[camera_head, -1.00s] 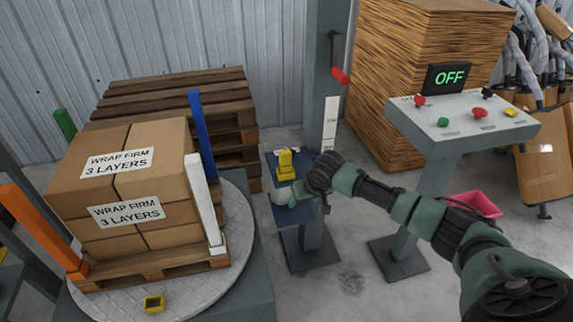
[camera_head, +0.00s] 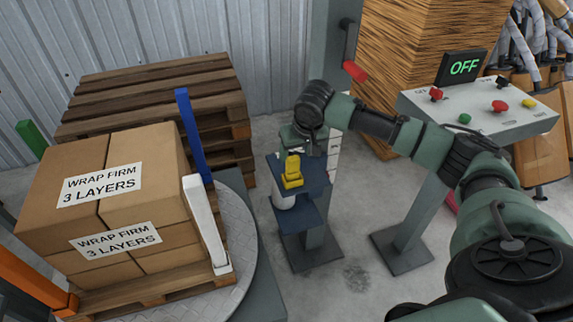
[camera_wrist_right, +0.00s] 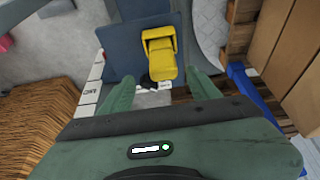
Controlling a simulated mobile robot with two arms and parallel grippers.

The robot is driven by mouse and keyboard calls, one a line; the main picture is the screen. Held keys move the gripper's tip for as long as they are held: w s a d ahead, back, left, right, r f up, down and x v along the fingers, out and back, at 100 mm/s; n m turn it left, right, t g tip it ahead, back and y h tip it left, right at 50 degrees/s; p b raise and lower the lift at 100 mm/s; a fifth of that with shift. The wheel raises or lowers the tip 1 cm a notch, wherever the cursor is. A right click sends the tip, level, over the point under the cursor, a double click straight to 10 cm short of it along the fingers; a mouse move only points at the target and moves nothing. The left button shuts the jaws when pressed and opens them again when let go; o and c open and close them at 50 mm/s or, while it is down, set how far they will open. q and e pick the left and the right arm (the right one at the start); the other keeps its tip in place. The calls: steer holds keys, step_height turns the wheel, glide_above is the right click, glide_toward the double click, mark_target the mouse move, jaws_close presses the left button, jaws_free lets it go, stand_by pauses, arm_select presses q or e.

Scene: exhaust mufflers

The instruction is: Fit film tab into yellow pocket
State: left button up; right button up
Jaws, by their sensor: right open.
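I cannot tell whether a finger touches the tab. My left gripper is not in view.
A round turntable (camera_head: 240,225) carries a pallet of cardboard boxes (camera_head: 105,190) with coloured corner posts. A control stand (camera_head: 480,112) reading OFF is at right. The mast (camera_head: 335,50) has a red-handled crank (camera_head: 355,71). Wooden pallets (camera_head: 150,90) are stacked behind.

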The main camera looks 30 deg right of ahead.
mark_target(293, 164)
steer(key=shift+w+f, duration=0.1)
steer(key=shift+f, duration=0.45)
steer(key=shift+w+f, duration=0.1)
steer(key=shift+f, duration=0.65)
steer(key=x, duration=0.3)
steer(key=shift+w+a+f, duration=0.2)
steer(key=shift+f, duration=0.1)
steer(key=shift+w+f, duration=0.1)
steer(key=shift+f, duration=0.05)
steer(key=c, duration=1.3)
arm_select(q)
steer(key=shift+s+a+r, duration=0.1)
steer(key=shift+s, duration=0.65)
arm_select(e)
jaws_close()
